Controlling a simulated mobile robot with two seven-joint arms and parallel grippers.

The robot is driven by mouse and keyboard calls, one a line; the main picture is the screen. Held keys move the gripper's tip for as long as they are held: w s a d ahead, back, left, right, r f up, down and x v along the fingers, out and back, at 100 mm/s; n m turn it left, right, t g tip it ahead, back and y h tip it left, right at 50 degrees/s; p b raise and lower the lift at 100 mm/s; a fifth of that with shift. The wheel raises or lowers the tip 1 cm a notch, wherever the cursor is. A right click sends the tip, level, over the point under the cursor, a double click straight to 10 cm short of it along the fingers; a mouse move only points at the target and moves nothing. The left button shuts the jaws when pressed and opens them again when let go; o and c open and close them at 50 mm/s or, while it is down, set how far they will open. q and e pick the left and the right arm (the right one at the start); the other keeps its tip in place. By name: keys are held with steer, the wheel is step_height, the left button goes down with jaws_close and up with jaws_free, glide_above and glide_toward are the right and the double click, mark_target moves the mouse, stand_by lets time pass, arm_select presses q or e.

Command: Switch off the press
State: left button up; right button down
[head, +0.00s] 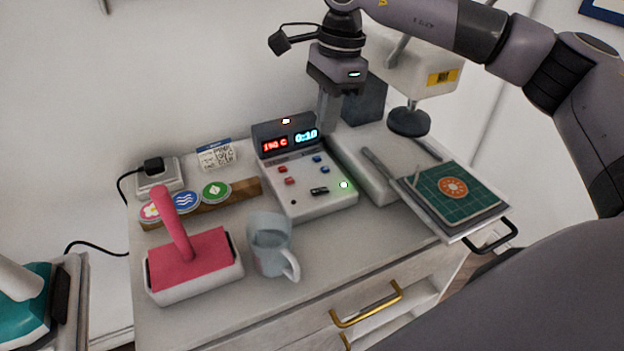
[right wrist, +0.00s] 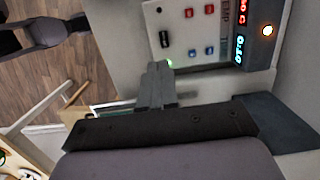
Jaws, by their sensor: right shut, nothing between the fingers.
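The press's control box (head: 312,186) sits at the back middle of the cabinet top. Its display (head: 290,142) is lit, with red digits that look like 190 C and cyan digits 0:10. The panel has red and blue buttons, a black rocker switch (head: 319,191) and a lit green lamp (head: 344,185); an orange lamp glows on top. The switch also shows in the right wrist view (right wrist: 165,39). My right gripper (head: 327,130) is shut and empty, pointing down beside the display's right end, apart from the switch.
The white press body (head: 420,72) stands right of the box, with a tray holding a green mat (head: 432,203) and an orange patch. A grey mug (head: 268,248) and a pink-handled block (head: 192,262) stand in front. Round patches (head: 186,201) lie at left.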

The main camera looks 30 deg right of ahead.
mark_target(315, 194)
steer(key=f, duration=0.4)
steer(key=a+f, duration=0.1)
steer(key=f, duration=0.4)
steer(key=a+f+p, duration=0.1)
steer(key=f, duration=0.4)
steer(key=shift+w, duration=0.1)
steer(key=shift+a+f+h, duration=0.2)
steer(key=shift+f+h, duration=0.05)
steer(key=shift+h, duration=0.15)
steer(key=shift+d, duration=0.2)
steer(key=shift+d+r, duration=0.2)
steer(key=shift+d, duration=0.5)
